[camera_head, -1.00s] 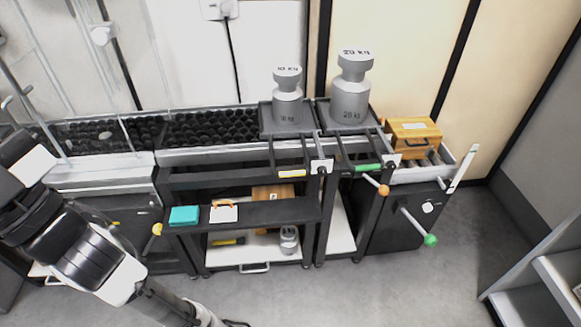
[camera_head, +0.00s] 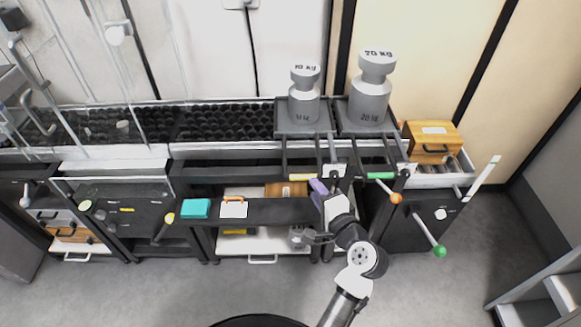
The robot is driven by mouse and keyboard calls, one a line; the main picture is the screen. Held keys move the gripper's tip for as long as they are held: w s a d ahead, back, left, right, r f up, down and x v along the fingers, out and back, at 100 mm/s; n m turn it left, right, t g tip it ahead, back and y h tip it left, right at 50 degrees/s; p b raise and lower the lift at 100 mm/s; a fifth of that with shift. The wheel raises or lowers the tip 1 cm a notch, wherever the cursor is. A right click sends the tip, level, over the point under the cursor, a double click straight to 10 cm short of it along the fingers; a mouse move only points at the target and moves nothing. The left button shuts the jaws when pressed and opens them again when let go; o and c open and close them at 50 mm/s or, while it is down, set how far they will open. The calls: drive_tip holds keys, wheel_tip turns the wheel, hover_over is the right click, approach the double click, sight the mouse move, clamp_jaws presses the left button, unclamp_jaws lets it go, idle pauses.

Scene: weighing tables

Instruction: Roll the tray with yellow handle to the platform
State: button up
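The tray with the yellow handle (camera_head: 283,127) sits at the top of the rack and carries a grey 10 kg weight (camera_head: 304,98). Its yellow handle (camera_head: 294,190) sticks out toward the front. To its left is a long surface covered in black rounded studs (camera_head: 225,122); I cannot tell whether this is the platform. A purple part shows near the hand.
A second tray with a green handle (camera_head: 380,175) holds a 20 kg weight (camera_head: 371,92) close on the right. A wooden box (camera_head: 433,142) stands farther right. Grey floor (camera_head: 420,290) is free in front.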

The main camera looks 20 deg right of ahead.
drive_tip(key=w+f+m+p, duration=0.1)
drive_tip(key=w+f, duration=0.3)
drive_tip(key=w, duration=0.6)
drive_tip(key=shift+w+a+f+p, duration=0.2)
drive_tip(key=shift+w+a+p, duration=0.15)
drive_tip(key=shift+p, duration=0.4)
clamp_jaws()
